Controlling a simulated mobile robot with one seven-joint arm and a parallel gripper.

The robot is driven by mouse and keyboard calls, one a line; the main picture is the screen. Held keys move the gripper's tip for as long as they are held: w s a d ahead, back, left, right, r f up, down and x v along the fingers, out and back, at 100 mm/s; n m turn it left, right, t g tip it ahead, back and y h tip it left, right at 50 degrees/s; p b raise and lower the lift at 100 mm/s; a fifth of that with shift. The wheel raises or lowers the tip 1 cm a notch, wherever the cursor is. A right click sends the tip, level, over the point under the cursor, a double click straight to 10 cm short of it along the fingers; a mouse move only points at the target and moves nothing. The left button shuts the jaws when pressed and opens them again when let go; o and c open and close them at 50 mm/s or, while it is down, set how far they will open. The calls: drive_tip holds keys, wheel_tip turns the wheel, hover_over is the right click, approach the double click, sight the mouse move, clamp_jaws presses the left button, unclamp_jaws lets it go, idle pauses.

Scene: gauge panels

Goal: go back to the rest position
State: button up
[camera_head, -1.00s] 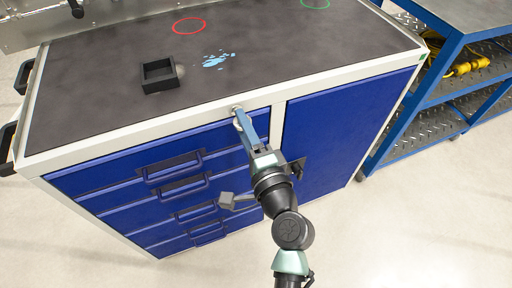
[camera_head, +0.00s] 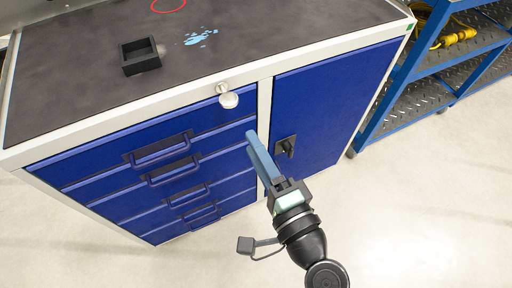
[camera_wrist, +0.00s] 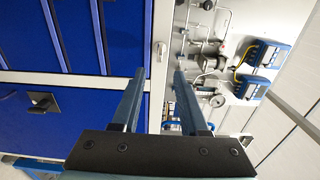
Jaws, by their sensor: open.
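My gripper (camera_head: 250,134) is in front of the blue cabinet (camera_head: 325,110), below its top edge and near the upright between the drawers and the door. In the wrist view its two blue fingers (camera_wrist: 160,85) stand apart with nothing between them. A round key or knob (camera_head: 228,98) sits at the cabinet's upper front edge, above and left of the fingertips, apart from them.
A black open box (camera_head: 141,57), a light-blue splash mark (camera_head: 200,38) and a red ring (camera_head: 168,5) are on the dark cabinet top. Drawer handles (camera_head: 160,150) and a door latch (camera_head: 286,146) stick out. A blue shelf rack (camera_head: 400,75) stands right. The floor is clear.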

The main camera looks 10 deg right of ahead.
drive_tip(key=w+a+r+n+t, duration=0.2)
drive_tip(key=w+r+n, duration=0.25)
drive_tip(key=r, duration=0.75)
drive_tip(key=w+a+r+n+t, duration=0.1)
drive_tip(key=w+r+n, duration=0.2)
drive_tip(key=r+n, duration=0.55)
drive_tip(key=s+r+t+h+p, duration=0.2)
drive_tip(key=r+p, duration=0.4)
drive_tip(key=r, duration=0.8)
drive_tip(key=s+r+n+t+h+p, duration=0.1)
drive_tip(key=s+r+p, duration=0.3)
drive_tip(key=r, duration=1)
drive_tip(key=s+a+r+t+h+p, duration=0.1)
drive_tip(key=r+p, duration=0.6)
drive_tip(key=r, duration=0.8)
drive_tip(key=s+t+h, duration=0.1)
drive_tip(key=s+t, duration=0.1)
drive_tip(key=t, duration=0.1)
drive_tip(key=shift+s+n+h+p, duration=0.15)
drive_tip(key=shift+n+h+p, duration=0.15)
drive_tip(key=shift+p, duration=0.1)
